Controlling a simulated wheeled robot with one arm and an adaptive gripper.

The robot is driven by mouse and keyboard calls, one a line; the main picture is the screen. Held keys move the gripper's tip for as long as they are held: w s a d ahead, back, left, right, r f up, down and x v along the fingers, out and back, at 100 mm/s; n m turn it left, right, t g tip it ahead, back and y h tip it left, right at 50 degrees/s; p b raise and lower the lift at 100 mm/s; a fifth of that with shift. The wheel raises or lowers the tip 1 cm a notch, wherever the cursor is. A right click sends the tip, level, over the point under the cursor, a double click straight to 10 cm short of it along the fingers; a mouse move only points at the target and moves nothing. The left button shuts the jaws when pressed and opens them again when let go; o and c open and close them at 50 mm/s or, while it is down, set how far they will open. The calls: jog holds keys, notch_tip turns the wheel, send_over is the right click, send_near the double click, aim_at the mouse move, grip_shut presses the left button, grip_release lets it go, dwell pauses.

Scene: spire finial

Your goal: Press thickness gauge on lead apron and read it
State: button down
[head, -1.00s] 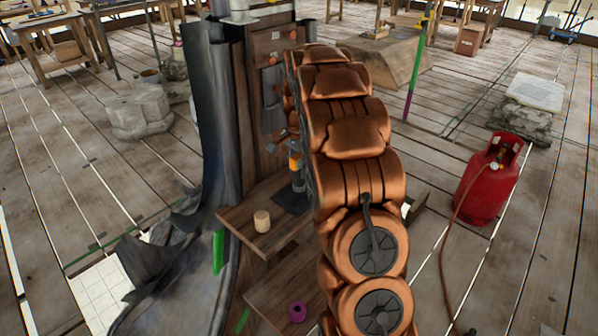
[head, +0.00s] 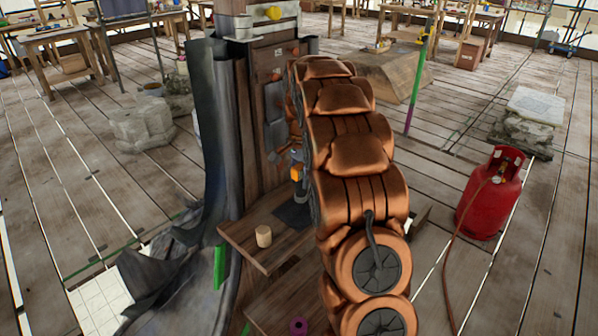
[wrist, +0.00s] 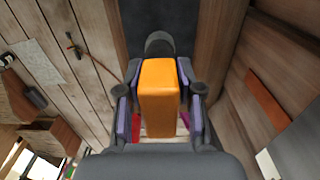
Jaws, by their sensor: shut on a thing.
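The thickness gauge (wrist: 160,95) is an orange block with a dark round end, held between my gripper's fingers (wrist: 160,112) in the wrist view. In the head view a bit of the orange gauge (head: 297,173) shows just left of my copper arm, above the small wooden shelf. Lead-grey sheeting (head: 207,130) hangs down the left side of the wooden post and crumples on the floor. A dark flat patch (head: 293,216) lies on the shelf below the gauge; a dark strip (wrist: 160,14) lies beyond the gauge in the wrist view. I cannot tell whether the gauge touches either.
A wooden cylinder (head: 263,236) stands on the shelf (head: 240,232). A purple ring (head: 298,326) sits on a lower step. A red gas cylinder (head: 490,195) with a hose stands at right. Stone blocks (head: 143,122) stand at left. Open plank floor lies between.

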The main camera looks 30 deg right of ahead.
aim_at(301, 165)
jog(key=shift+f, duration=0.15)
jog(key=shift+f+b, duration=0.9)
jog(key=shift+f, duration=1.3)
jog(key=c, duration=0.7)
grip_release()
jog(key=shift+o, duration=0.2)
jog(key=shift+r, duration=0.1)
notch_tip(301, 165, up, 11)
jog(key=shift+f, duration=0.1)
jog(key=shift+r, duration=0.55)
jog(key=shift+a, duration=0.1)
